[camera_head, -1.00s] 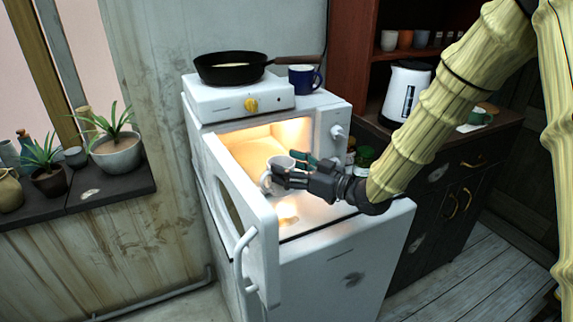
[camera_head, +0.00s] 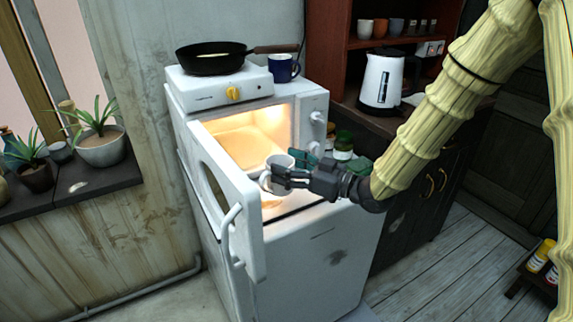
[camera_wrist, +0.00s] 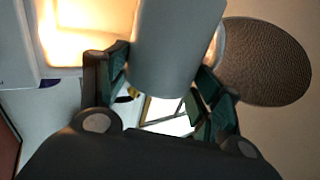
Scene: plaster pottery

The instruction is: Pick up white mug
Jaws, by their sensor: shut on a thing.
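The white mug (camera_head: 279,166) is in the head view, in front of the lit opening of the white oven (camera_head: 315,240). My gripper (camera_head: 276,176) is shut on the mug and comes to it from the right. My fingers hide part of the mug's side. In the wrist view the mug (camera_wrist: 176,45) stands between my two green-padded fingers (camera_wrist: 162,88), which touch its sides. It looks held above the surface below, but its exact height is hard to tell.
The oven door (camera_head: 228,200) hangs open at the left of the mug. A hotplate (camera_head: 220,90) with a black pan (camera_head: 210,60) and a blue mug (camera_head: 283,68) stand on top. Jars (camera_head: 343,142) stand behind my gripper. A kettle (camera_head: 382,82) stands at right.

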